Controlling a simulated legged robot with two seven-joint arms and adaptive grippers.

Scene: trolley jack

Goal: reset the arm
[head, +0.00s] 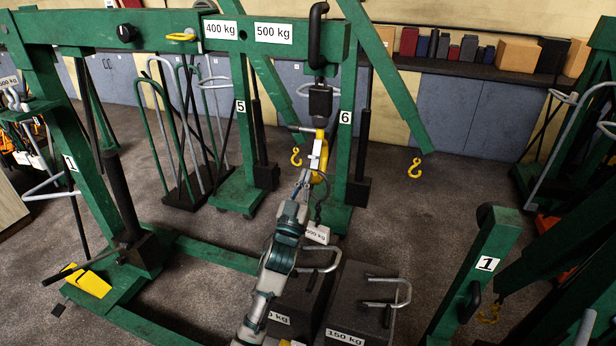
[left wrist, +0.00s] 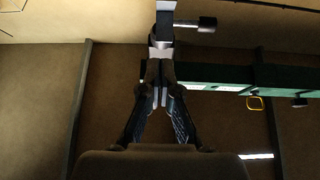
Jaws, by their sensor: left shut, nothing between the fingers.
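The green crane arm (head: 160,28) runs across the top of the head view, with 400 kg and 500 kg labels. A pin with a yellow handle (head: 180,37) sits in it. At its right end hangs a black fitting (head: 320,100) above a yellow hook (head: 318,155). My left gripper (head: 306,178) is just below and left of that hook. In the left wrist view its fingers (left wrist: 160,88) are together and empty, close under a grey metal part (left wrist: 163,40) with a dark side knob. Contact cannot be told. The green arm (left wrist: 212,76) shows at right. My right gripper is out of view.
Dark weight blocks (head: 358,300) with grey handles stand below. The crane's black jack cylinder (head: 124,200) and yellow pedal (head: 88,282) are at left. Cranes 5 and 6 stand behind, and another green post (head: 480,265) is at right. Grey floor (head: 440,190) is open between.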

